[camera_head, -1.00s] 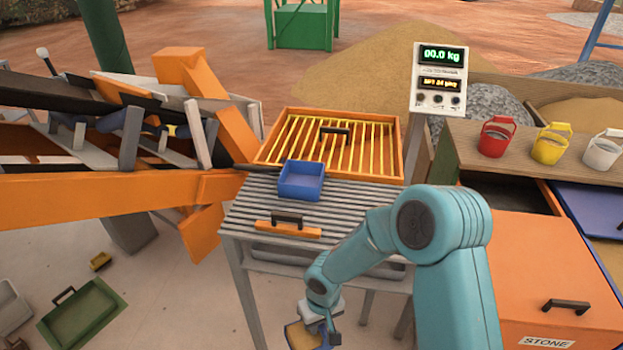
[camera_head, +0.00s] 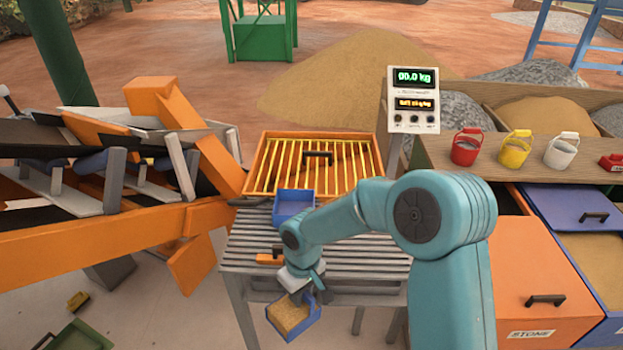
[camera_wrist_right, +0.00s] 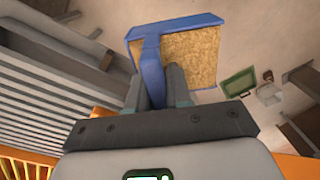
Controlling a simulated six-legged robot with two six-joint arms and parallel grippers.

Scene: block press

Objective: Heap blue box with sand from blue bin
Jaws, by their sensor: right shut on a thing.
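The blue box (camera_head: 293,203) stands on the slatted table, against the orange grate; its far inside shows no sand, and my right arm hides its lower part. My right gripper (camera_head: 303,287) is shut on the handle of a blue scoop (camera_head: 309,325), held in front of the table's near edge. The scoop carries sand (camera_head: 289,315). In the right wrist view the fingers (camera_wrist_right: 160,88) close on the scoop's blue handle (camera_wrist_right: 147,58), with sand beside it. The blue bin (camera_head: 612,318) of sand is at the right, its blue lid (camera_head: 560,207) slid back. My left gripper is out of view.
The slatted table (camera_head: 255,225) bears an orange handle bar (camera_head: 268,259). The orange grate (camera_head: 262,150) lies behind. A scale display (camera_head: 414,92) reads 00.0 kg. Red, yellow and white buckets (camera_head: 515,148) stand on a shelf. An orange stone bin (camera_head: 545,270) flanks the blue bin.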

